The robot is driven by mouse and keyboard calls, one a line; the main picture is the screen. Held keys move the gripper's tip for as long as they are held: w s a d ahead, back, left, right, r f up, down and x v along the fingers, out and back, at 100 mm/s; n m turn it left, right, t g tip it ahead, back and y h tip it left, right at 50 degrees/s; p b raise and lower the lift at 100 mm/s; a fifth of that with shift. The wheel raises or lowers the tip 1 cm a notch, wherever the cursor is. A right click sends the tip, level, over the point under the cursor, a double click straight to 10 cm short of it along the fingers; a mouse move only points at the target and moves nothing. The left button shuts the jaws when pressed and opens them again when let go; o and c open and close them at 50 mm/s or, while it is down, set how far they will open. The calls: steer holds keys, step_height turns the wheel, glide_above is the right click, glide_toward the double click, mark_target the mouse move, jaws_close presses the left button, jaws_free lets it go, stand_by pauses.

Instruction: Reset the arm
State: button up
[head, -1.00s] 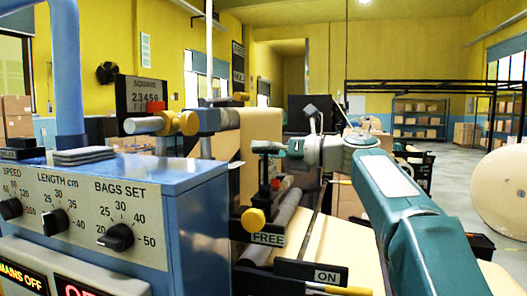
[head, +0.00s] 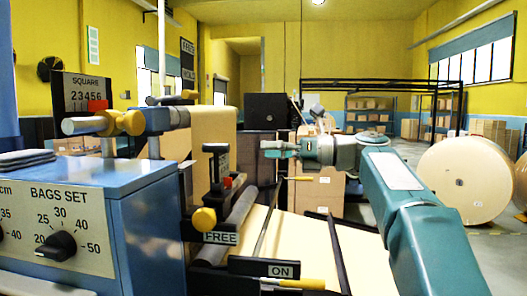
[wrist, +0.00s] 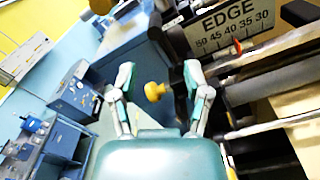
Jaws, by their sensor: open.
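My teal arm reaches up from the lower right of the head view and bends left at its elbow. My gripper (head: 268,149) is held in the air over the paper machine, pointing left. In the wrist view my gripper (wrist: 158,80) shows two fingers spread wide apart with nothing between them. A yellow knob (wrist: 154,91) shows in the gap beyond the fingers, apart from them. In the head view a yellow knob (head: 204,219) sits beside the FREE label, below and left of my gripper.
A blue control cabinet (head: 150,195) with dials stands at the left. A lever with a yellow handle (head: 300,284) is by the ON plate (head: 281,270). A large kraft roll (head: 466,181) stands at the right. Shelves with boxes (head: 386,108) are far back, with open floor before them.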

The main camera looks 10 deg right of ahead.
steer(key=s+a+f+n+h, duration=0.2)
steer(key=s+f+n+h, duration=0.35)
steer(key=f, duration=0.35)
steer(key=s+a+f+n+h, duration=0.3)
steer(key=s+f+n+h, duration=0.1)
steer(key=s+f+n, duration=0.3)
steer(key=s+d+f+n+h, duration=0.3)
steer(key=s+f+n, duration=0.4)
steer(key=s+f, duration=0.1)
steer(key=s+d+f+n+h, duration=0.4)
steer(key=s+f+n, duration=0.4)
steer(key=f, duration=0.3)
steer(key=shift+f+g, duration=0.25)
steer(key=shift+g, duration=0.05)
